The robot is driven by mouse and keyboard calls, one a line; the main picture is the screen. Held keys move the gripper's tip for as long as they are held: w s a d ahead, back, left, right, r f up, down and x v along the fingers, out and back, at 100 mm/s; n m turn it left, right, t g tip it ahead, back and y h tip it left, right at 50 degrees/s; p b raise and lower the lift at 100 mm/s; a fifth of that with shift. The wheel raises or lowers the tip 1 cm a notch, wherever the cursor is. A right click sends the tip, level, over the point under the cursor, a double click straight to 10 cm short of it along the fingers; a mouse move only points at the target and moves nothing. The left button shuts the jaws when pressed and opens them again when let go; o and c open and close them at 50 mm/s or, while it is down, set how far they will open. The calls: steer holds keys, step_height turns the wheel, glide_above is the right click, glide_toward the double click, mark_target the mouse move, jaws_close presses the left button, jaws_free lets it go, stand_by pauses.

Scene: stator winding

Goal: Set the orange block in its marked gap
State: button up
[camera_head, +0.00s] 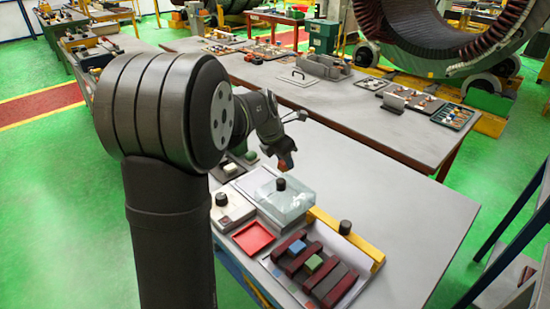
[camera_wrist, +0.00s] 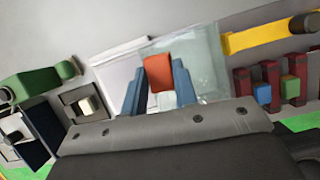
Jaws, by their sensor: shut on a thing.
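The orange block (camera_wrist: 159,72) is held between the two blue fingers of my gripper (camera_wrist: 159,88) in the wrist view. In the head view the block (camera_head: 286,163) shows small and red-orange at the tip of my gripper (camera_head: 284,156), above and behind the clear box. The slotted fixture (camera_head: 341,272) lies at the front of the near table, with dark red bars and gaps between them. A blue block (camera_head: 297,246) and a green block (camera_head: 313,263) sit at the fixture's bars. I cannot tell which gap is marked for orange.
A clear box (camera_head: 290,207) with a black knob stands behind the red tray (camera_head: 253,238). A yellow bar (camera_head: 347,238) with a black knob runs along the fixture's back. The table's right side (camera_head: 425,215) is clear. A green object (camera_wrist: 40,82) lies left in the wrist view.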

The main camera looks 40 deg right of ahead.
steer(key=s+m+g, duration=0.1)
steer(key=s+m, duration=0.1)
steer(key=s, duration=0.1)
steer(key=s+f+m+g, duration=0.1)
steer(key=s+m, duration=0.1)
steer(key=m, duration=0.1)
steer(key=s+m+y, duration=0.1)
steer(key=s+m, duration=0.2)
steer(key=shift+s+a+f+g, duration=0.25)
steer(key=shift+s+f+g, duration=0.1)
steer(key=shift+g, duration=0.05)
steer(key=shift+s+a+f+m+t+y, duration=0.55)
steer(key=shift+s+a+f+m+y, duration=0.7)
steer(key=shift+s+m, duration=2.7)
steer(key=shift+s+a+f+m+t+y, duration=0.6)
steer(key=shift+s+a+m+y, duration=1.4)
steer(key=shift+m, duration=3.05)
steer(key=shift+s+a+f+m+t+y, duration=0.7)
steer(key=shift+s+a+m, duration=1.35)
steer(key=shift+s+m, duration=2.3)
steer(key=shift+w+f+g, duration=0.15)
steer(key=shift+f+g, duration=0.1)
steer(key=shift+f, duration=0.25)
steer(key=shift+f, duration=0.35)
steer(key=shift+f, duration=0.8)
